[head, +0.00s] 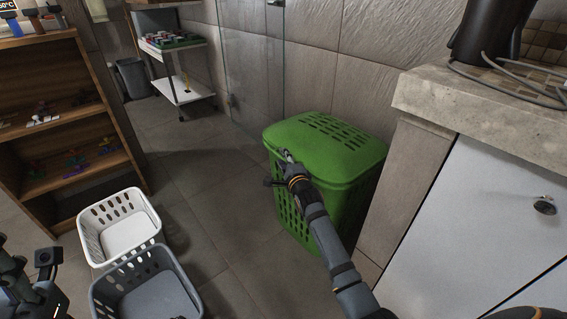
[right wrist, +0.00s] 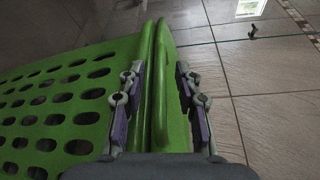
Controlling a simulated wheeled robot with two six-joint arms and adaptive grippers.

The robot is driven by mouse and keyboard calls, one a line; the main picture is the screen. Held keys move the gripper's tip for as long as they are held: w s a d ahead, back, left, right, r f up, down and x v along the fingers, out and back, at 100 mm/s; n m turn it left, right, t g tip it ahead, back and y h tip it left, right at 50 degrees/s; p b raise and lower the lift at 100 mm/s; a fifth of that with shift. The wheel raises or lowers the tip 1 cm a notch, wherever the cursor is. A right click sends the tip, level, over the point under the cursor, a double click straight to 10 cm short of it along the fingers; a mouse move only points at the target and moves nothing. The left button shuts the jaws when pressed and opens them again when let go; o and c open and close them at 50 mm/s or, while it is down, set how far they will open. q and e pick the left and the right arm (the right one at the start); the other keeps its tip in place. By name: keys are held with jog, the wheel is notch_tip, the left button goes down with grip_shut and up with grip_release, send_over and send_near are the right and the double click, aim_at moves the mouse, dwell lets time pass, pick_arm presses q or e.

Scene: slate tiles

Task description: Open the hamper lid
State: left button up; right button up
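The green hamper (head: 350,205) stands against the tiled wall, left of the counter. Its slotted green lid (head: 325,140) lies closed on top. My right gripper (head: 285,157) is at the lid's front left edge. In the right wrist view its fingers (right wrist: 160,105) are spread apart, with the green rims of the hamper (right wrist: 50,110) between them; I cannot tell whether either finger touches. The gripper partly hides the rim in the head view. My left gripper (head: 47,262) is at the lower left edge, away from the hamper, and its fingers are unclear.
A white basket (head: 119,228) and a grey basket (head: 146,290) stand on the floor at lower left. A wooden shelf (head: 55,95) is behind them. A stone-topped counter (head: 480,112) closes in the hamper's right side. The floor left of the hamper is clear.

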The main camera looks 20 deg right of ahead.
jog(key=shift+w, duration=0.1)
grip_shut()
dwell(0.3)
jog(key=shift+r, duration=0.1)
